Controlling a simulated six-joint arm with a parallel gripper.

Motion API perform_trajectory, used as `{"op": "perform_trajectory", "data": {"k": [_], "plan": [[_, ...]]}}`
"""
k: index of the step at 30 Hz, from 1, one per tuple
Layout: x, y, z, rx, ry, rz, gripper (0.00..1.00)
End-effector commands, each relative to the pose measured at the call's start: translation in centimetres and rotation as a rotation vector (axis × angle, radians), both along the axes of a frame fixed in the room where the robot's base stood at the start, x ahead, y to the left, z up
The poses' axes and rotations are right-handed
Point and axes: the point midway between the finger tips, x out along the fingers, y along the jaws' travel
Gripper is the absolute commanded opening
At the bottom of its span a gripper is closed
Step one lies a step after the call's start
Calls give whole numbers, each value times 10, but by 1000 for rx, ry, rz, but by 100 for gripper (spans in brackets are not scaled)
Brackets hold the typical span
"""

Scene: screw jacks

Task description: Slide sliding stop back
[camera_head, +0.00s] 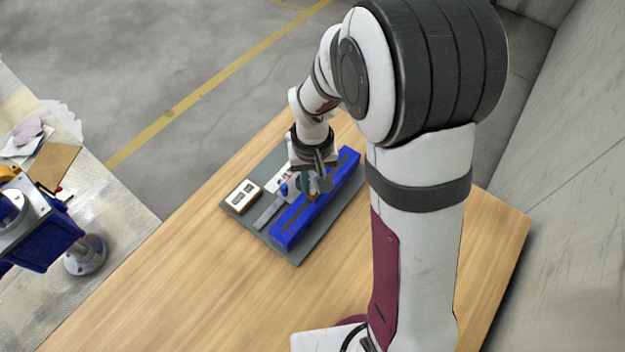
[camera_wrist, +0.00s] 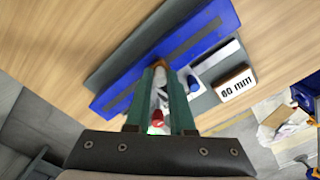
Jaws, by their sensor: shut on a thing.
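A blue rail (camera_head: 290,228) with a dark slot along its top lies on a grey base plate; it also shows in the wrist view (camera_wrist: 215,25). My gripper (camera_head: 308,189) points down over the rail's middle. In the wrist view its two green fingers (camera_wrist: 162,75) are closed in on a small part at the rail, which I take to be the sliding stop. Only a brownish-orange piece of it (camera_wrist: 160,65) shows at the fingertips; the fingers hide most of the rest. A grey and red part shows between the fingers lower down.
A blue knob (camera_head: 284,189) stands beside the rail, close to my fingers. A display block (camera_wrist: 233,84) reading "60 mm" sits on the grey plate (camera_head: 293,257). The wooden table (camera_head: 190,275) around it is clear. Another bench with a blue device (camera_head: 45,245) stands at left.

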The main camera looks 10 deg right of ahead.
Motion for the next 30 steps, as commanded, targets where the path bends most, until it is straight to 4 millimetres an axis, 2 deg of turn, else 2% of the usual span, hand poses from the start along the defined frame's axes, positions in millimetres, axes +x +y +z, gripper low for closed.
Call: {"op": "perform_trajectory", "data": {"k": [26, 30], "plan": [[-1, 0, 1, -1, 2, -1, 0], [-11, 11, 1, 0, 2, 3, 0]]}}
